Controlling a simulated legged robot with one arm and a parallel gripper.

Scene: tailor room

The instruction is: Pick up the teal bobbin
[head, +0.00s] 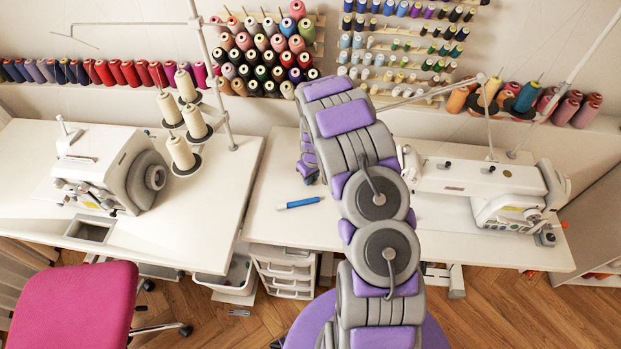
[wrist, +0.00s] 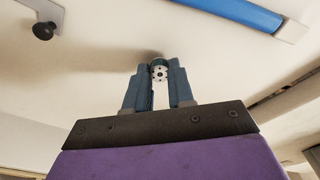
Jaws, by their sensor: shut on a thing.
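The teal bobbin (wrist: 158,64) shows in the wrist view as a small disc with a pale, holed face and a teal rim. It sits between the fingertips of my gripper (wrist: 158,77), which is shut on it. The white tabletop is right behind it with a soft shadow beside it. I cannot tell whether the bobbin still touches the table. In the head view my own arm covers the bobbin and the fingertips.
A blue stick-like tool lies on the white table (head: 268,222) in the head view; its blue body (wrist: 240,12) is also in the wrist view. Sewing machines stand left (head: 120,170) and right (head: 480,190). A pink chair (head: 75,305) is at front left.

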